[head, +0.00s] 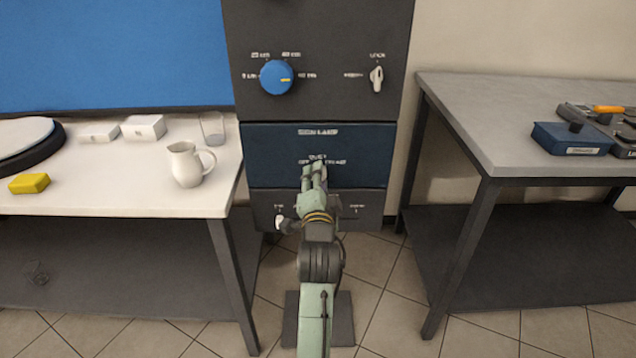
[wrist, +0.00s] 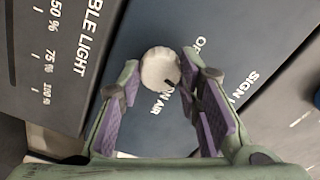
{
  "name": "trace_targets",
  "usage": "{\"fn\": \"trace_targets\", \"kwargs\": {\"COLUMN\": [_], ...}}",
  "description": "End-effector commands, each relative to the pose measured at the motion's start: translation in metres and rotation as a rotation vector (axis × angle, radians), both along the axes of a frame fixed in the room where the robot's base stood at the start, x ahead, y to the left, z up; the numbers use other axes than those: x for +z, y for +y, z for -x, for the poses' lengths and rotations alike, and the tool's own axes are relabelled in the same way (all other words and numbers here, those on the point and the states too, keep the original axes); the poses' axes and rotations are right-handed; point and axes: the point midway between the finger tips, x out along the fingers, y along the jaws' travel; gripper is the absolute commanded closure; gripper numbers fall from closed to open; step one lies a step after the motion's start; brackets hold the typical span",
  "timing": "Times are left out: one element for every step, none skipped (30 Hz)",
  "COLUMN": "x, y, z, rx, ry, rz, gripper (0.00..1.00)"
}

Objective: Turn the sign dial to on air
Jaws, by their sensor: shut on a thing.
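The sign dial (wrist: 160,68) is a small round pale knob on the dark blue panel, seen in the wrist view between my fingers. My gripper (wrist: 158,98) has purple pads and is shut on the dial. In the head view my gripper (head: 314,168) reaches the blue sign panel (head: 270,150) and hides the dial there.
Above the sign panel are a blue knob (head: 276,77) and a white switch (head: 377,78). A white table (head: 120,200) at left holds a jug (head: 186,165), a glass (head: 212,128) and a yellow block (head: 29,183). A grey table (head: 480,110) stands at right.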

Motion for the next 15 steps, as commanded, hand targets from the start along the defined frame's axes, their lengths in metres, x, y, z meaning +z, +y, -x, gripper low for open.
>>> {"fn": "trace_targets", "kwargs": {"x": [0.0004, 0.0003, 0.0003, 0.0003, 0.0004, 0.0005, 0.0007, 0.0008, 0.0009, 0.0009, 0.0009, 0.0010, 0.0009, 0.0009, 0.0010], "y": [0.0006, 0.0006, 0.0006, 0.0006, 0.0005, 0.0005, 0.0006, 0.0006, 0.0006, 0.0006, 0.0006, 0.0005, 0.0005, 0.0004, 0.0003], "z": [-0.0001, -0.0001, -0.0001, -0.0001, -0.0001, -0.0002, -0.0002, -0.0002, -0.0002, -0.0002, -0.0002, -0.0002, -0.0001, -0.0001, -0.0001], "rx": [0.001, 0.001, 0.001, 0.001, 0.001, 0.001, 0.001, 0.001, 0.001, 0.001, 0.001, 0.001, 0.001, 0.001, 0.001], "ry": [-0.004, -0.004, -0.004, -0.004, -0.004, -0.005, -0.005, -0.005, -0.005, -0.005, -0.005, -0.005, -0.005, -0.005, -0.005], "rz": [-0.043, -0.072, -0.109, -0.138, -0.167, -0.204, -0.232, -0.259, -0.294, -0.320, -0.345, -0.378, -0.401, -0.424, -0.452], "gripper": [0.96, 0.96, 0.96, 0.96, 0.96, 0.96, 0.96, 0.96, 0.96, 0.96, 0.96, 0.96, 0.96, 0.96, 0.96]}}
